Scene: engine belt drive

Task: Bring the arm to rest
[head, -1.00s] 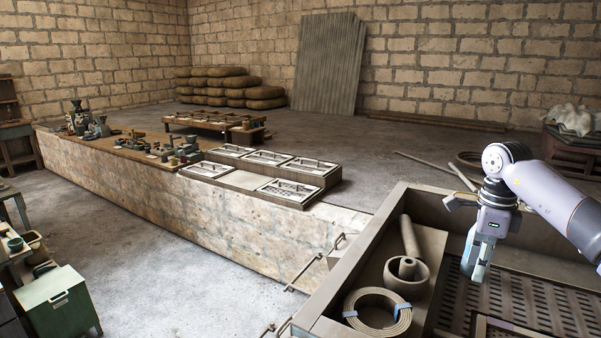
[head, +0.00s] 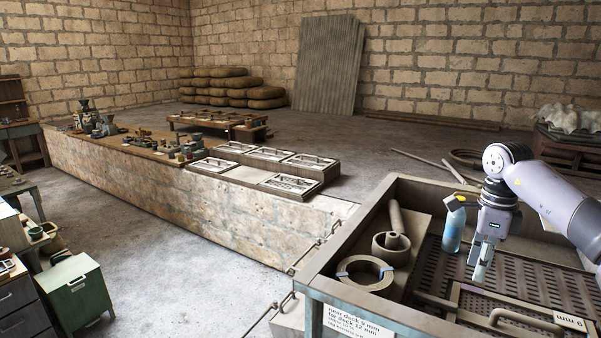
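My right arm (head: 560,205) comes in from the right edge, over a large open box (head: 350,225) with a perforated deck. My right gripper (head: 466,250) points down above that deck. Its two bluish fingers stand apart, with nothing seen between them. My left arm and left gripper are not in view.
A handled frame marked 6 mm (head: 570,321) is at the near right. A long stone bench (head: 200,205) runs to the left.

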